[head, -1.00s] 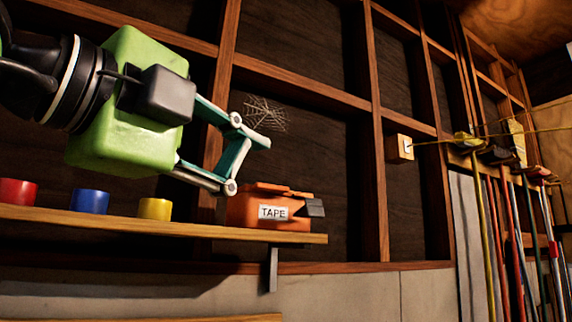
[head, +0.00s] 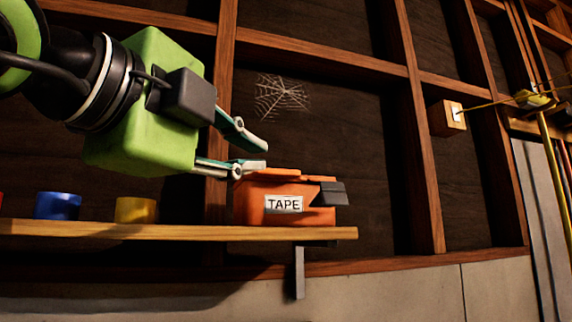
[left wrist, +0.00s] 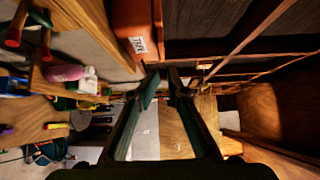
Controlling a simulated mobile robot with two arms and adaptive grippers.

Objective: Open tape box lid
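The orange tape box (head: 250,212) sits on the wooden shelf, with a white TAPE label on its front and a dark latch-like piece at its right end. Its lid (head: 280,174) lies over the top and looks down; I cannot tell if it is slightly raised. The box also shows at the top of the left wrist view (left wrist: 135,18). My left gripper (head: 265,155) is just above the box's upper left edge, fingers partly apart with a narrow gap and nothing between them. Whether the lower finger touches the lid is unclear. My right gripper is out of view.
The shelf (head: 180,231) carries a blue tape roll (head: 57,206) and a yellow one (head: 135,210) left of the box. Wall studs stand close behind. A small wooden block with a cord (head: 446,118) is on the wall at right.

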